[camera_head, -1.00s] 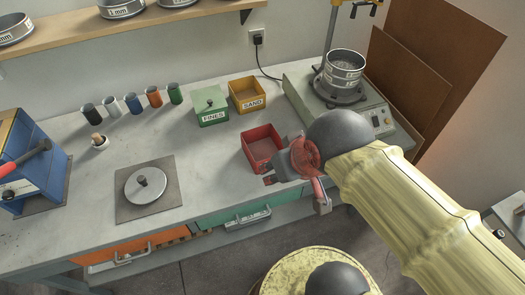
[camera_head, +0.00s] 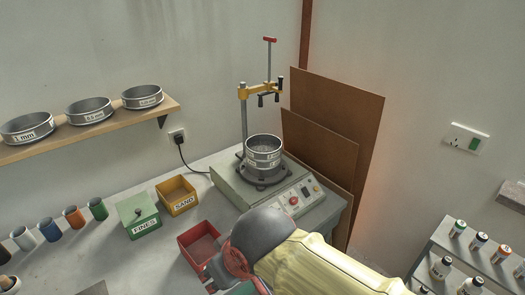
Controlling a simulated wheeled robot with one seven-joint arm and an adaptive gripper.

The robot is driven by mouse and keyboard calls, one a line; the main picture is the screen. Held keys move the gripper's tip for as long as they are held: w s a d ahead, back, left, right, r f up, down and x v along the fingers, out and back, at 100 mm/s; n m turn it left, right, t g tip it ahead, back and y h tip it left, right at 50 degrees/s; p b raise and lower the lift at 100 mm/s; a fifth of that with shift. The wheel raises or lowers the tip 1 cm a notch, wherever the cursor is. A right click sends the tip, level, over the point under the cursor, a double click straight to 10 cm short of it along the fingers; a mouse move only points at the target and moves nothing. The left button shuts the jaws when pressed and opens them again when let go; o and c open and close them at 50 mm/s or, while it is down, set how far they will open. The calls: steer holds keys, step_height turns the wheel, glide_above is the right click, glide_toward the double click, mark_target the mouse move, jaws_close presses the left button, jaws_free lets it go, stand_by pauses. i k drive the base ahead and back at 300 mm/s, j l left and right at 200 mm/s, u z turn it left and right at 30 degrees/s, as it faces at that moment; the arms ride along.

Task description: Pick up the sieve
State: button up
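A round metal sieve with white labels (camera_head: 263,149) sits upright on the shaker (camera_head: 268,190), under its yellow clamp bar. It looks like a stack of more than one ring. Three more labelled sieves stand in a row on the wall shelf: a 1 mm one (camera_head: 27,128) at left, one in the middle (camera_head: 89,110) and one at right (camera_head: 142,97). My gripper (camera_head: 210,280) is low in the picture, by the front of the red bin and well apart from every sieve. My arm hides part of it, so its opening cannot be judged.
The red bin (camera_head: 186,257), yellow SAND bin (camera_head: 175,192) and green FINES box (camera_head: 137,212) stand left of the shaker. Several coloured cups line the back left. Brown boards (camera_head: 335,115) lean behind the shaker. A bottle rack (camera_head: 440,245) stands at right.

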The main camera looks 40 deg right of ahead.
mark_target(260, 148)
steer(key=l+z, duration=0.1)
steer(key=z, duration=1.35)
steer(key=i+l+z, duration=0.35)
steer(key=i+l, duration=0.05)
steer(key=i, duration=0.05)
